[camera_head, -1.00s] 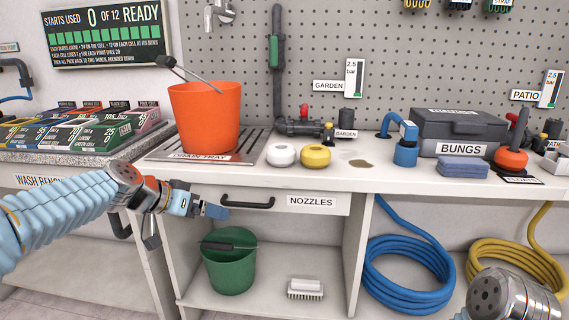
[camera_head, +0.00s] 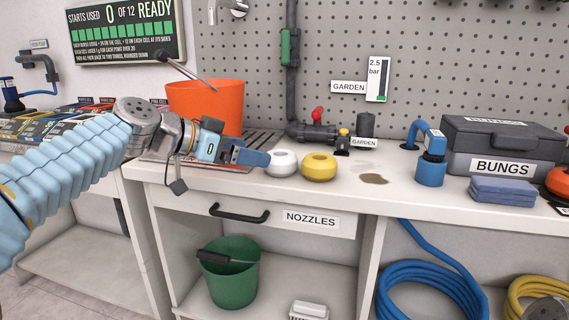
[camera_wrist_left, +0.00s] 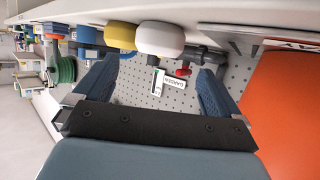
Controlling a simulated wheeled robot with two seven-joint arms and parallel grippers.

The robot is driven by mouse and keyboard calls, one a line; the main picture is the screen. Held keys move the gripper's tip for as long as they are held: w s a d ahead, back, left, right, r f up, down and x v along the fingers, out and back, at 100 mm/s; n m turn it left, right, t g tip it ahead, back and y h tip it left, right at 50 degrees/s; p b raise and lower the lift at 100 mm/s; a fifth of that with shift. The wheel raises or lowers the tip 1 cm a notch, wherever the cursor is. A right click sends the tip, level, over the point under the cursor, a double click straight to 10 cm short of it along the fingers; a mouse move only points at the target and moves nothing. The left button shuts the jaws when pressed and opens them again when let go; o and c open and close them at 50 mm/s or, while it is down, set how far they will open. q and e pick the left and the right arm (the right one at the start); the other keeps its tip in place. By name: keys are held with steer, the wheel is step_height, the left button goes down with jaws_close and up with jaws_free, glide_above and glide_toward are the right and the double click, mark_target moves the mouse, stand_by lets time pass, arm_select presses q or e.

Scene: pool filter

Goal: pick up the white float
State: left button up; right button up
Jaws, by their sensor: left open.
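The white float (camera_head: 282,162) sits on the bench top, just left of the yellow float (camera_head: 319,167). It is a squat rounded ring. My left gripper (camera_head: 258,158) is open and empty at the left side of the white float, close to it in the head view; I cannot tell whether it touches. In the left wrist view the white float (camera_wrist_left: 160,39) is ahead, beyond the tips of the open blue fingers (camera_wrist_left: 160,85) and not between them. The yellow float (camera_wrist_left: 121,36) is beside it.
An orange bucket (camera_head: 207,105) stands on the drain tray behind my left gripper. A dark wet patch (camera_head: 373,179) lies right of the floats. A blue tap fitting (camera_head: 431,165), blue sponges (camera_head: 502,189) and a BUNGS case (camera_head: 500,145) stand further right. The NOZZLES drawer handle (camera_head: 238,213) juts out below.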

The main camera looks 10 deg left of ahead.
mark_target(276, 156)
arm_select(q)
steer(key=x, duration=0.8)
steer(key=shift+d+f, duration=0.1)
steer(key=shift+f, duration=0.25)
steer(key=c, duration=1)
steer(key=shift+c, duration=0.2)
steer(key=shift+r, duration=0.1)
steer(key=shift+r, duration=0.25)
step_height(276, 156, up, 3)
steer(key=shift+f+p, duration=0.25)
steer(key=shift+p, duration=0.3)
steer(key=s+r+p, duration=0.1)
steer(key=s+r, duration=0.8)
steer(key=s, duration=0.5)
steer(key=shift+a+r, duration=0.4)
steer(key=shift+a, duration=0.1)
